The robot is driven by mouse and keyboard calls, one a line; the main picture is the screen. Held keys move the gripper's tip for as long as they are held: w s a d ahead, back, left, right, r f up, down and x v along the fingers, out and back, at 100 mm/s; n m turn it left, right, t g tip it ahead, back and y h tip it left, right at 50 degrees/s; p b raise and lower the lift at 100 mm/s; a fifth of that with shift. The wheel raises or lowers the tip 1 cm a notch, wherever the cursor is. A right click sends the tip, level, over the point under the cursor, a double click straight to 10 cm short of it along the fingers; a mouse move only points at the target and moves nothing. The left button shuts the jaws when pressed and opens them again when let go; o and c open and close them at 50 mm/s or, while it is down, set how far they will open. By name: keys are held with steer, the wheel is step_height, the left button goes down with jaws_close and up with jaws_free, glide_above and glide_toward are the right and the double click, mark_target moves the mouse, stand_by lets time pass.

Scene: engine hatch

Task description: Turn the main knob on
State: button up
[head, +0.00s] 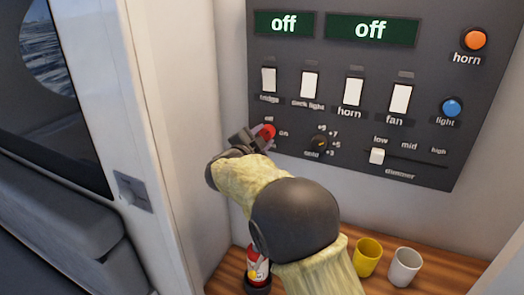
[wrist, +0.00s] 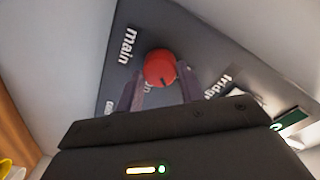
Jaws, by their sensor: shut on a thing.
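The main knob is a round red knob (head: 266,131) at the lower left of the dark control panel, with "off" and "on" lettering by it. In the wrist view the red knob (wrist: 159,68) sits between my two fingers, beside the word "main". My gripper (wrist: 160,88) is shut on the knob, one finger on each side. In the head view my gripper (head: 259,134) reaches the knob from the left, and my arm hides part of the area below it. A dark mark shows on the knob's face in the wrist view.
The panel (head: 440,125) also carries a row of white switches (head: 310,85), a black dial (head: 320,143), a dimmer slider (head: 377,156), an orange horn button (head: 474,39) and a blue light button (head: 452,107). Both displays read "off". Yellow (head: 367,256) and white (head: 404,266) cups stand on the wooden counter below.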

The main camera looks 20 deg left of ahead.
steer(key=m+b, duration=0.4)
steer(key=b, duration=0.1)
steer(key=m+b, duration=0.2)
steer(key=shift+d+f+b, duration=0.1)
steer(key=shift+f+b, duration=0.2)
steer(key=shift+f, duration=0.05)
steer(key=m+b, duration=0.1)
steer(key=m, duration=0.1)
steer(key=m+b, duration=0.1)
steer(key=b, duration=0.1)
steer(key=shift+r+m+y, duration=0.2)
steer(key=shift+m+y, duration=0.1)
steer(key=shift+m, duration=0.1)
steer(key=o, duration=1)
steer(key=shift+r, duration=0.1)
steer(key=shift+s+b, duration=0.1)
steer(key=shift+b, duration=0.2)
steer(key=s+b, duration=0.1)
steer(key=s, duration=0.4)
steer(key=s+a+b, duration=0.1)
steer(key=s, duration=0.5)
steer(key=s+b, duration=0.1)
steer(key=s, duration=0.5)
steer(key=shift+a+r, duration=0.15)
steer(key=shift+r, duration=0.25)
